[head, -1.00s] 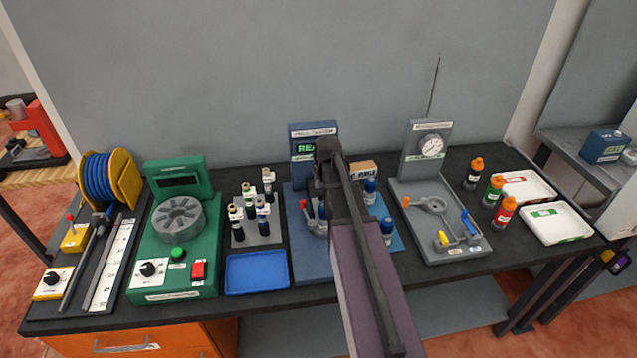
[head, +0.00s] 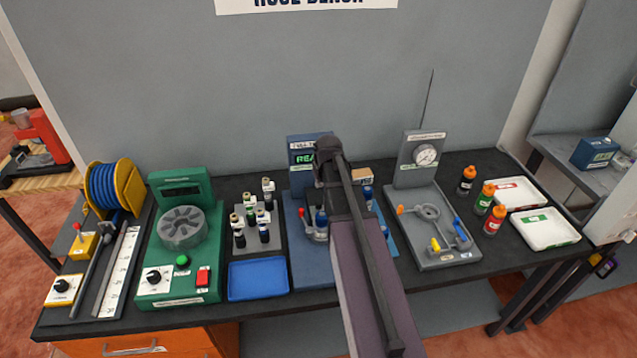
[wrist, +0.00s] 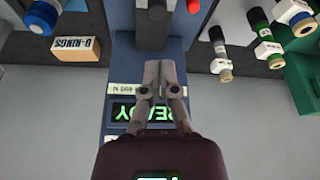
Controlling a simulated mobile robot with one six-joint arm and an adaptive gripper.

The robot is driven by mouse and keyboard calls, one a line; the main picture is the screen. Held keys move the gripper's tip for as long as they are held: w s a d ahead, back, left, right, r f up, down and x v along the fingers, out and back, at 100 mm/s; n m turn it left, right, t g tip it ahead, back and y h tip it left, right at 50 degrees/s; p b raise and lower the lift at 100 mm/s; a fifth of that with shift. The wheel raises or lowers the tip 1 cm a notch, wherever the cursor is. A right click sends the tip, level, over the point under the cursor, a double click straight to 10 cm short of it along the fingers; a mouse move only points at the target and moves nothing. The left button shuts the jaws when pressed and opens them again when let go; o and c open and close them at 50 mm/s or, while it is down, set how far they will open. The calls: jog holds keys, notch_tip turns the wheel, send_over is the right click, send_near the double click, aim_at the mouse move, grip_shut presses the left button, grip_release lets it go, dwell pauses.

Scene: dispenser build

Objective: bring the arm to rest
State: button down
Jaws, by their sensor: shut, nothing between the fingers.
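My arm (head: 365,270) reaches up from the bottom of the head view over the blue station (head: 312,268) in the middle of the bench. In the head view my arm hides part of that station, and my fingertips do not show. In the wrist view my gripper (wrist: 158,68) is shut and empty, its fingertips together. It is in front of the blue station's upright panel, whose lit green display (wrist: 125,113) reads READY and appears upside down. I cannot tell the exact gap between fingers and panel.
Left are a green machine (head: 180,245), a blue tray (head: 257,280) and a rack of several vials (head: 258,225). Right are a grey gauge station (head: 432,225), three bottles (head: 482,203) and two white trays (head: 545,230). A box marked O-RINGS (wrist: 77,48) shows in the wrist view.

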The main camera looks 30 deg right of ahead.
dwell(0.3)
jog(key=s+a+f+g+b, duration=0.2)
jog(key=s+a, duration=0.6)
jog(key=a, duration=0.1)
jog(key=s+a+f+n+g+b, duration=0.1)
jog(key=s+a+f+b, duration=0.1)
jog(key=s+a, duration=0.7)
jog(key=shift+a+f+g+b, duration=0.35)
jog(key=shift+a+f+g, duration=0.05)
jog(key=shift+a+f, duration=0.45)
dwell(0.6)
